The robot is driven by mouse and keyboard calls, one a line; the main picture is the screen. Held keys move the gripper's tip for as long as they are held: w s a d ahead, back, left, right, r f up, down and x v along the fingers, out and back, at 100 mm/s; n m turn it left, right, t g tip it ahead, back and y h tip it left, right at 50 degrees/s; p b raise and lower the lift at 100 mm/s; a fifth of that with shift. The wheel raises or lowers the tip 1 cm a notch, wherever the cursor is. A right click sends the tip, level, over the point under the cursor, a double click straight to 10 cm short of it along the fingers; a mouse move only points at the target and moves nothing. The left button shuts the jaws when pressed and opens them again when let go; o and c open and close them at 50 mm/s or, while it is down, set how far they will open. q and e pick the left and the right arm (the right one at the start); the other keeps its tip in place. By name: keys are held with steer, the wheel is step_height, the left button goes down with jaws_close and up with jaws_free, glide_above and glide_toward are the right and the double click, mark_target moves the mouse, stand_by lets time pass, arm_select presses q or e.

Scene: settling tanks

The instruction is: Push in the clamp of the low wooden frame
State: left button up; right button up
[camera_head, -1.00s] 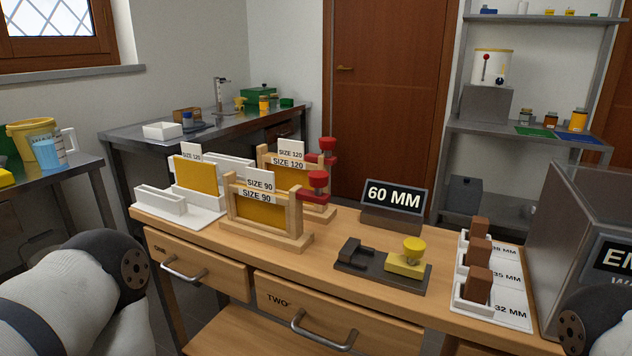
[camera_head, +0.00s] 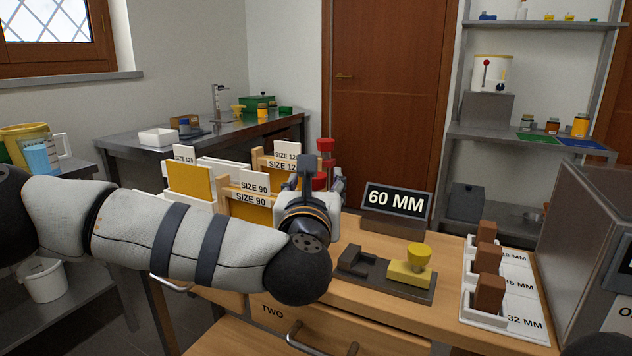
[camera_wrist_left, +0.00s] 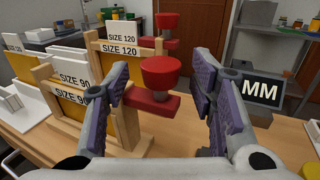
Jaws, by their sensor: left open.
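The low wooden frame (camera_head: 222,190) labelled SIZE 90 stands on the wooden bench with a yellow panel in it. In the head view my left arm hides its right part. In the left wrist view the low frame (camera_wrist_left: 125,128) shows its right post. Its red clamp (camera_wrist_left: 160,74) has a round knob above a red block beside that post. My left gripper (camera_wrist_left: 161,64) is open, with one purple-padded finger on each side of the clamp and gaps visible. The tall SIZE 120 frame (camera_wrist_left: 104,62) with its own red clamp (camera_wrist_left: 166,22) stands behind. My right gripper is out of view.
A 60 MM sign (camera_head: 396,201) stands right of the frames. A dark fixture with a yellow block (camera_head: 408,272) lies in front of it. A white tray (camera_head: 518,312) with brown blocks is at the right, beside a grey machine (camera_head: 585,240).

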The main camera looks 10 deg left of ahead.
arm_select(q)
steer(key=shift+w, duration=1.3)
jaws_close()
steer(key=shift+w+a, duration=0.25)
steer(key=shift+a, duration=0.45)
steer(key=shift+w+a, duration=0.2)
steer(key=shift+a, duration=0.5)
steer(key=shift+w+a, duration=0.25)
steer(key=shift+a, duration=0.45)
jaws_free()
steer(key=shift+a, duration=0.1)
steer(key=shift+s, duration=0.1)
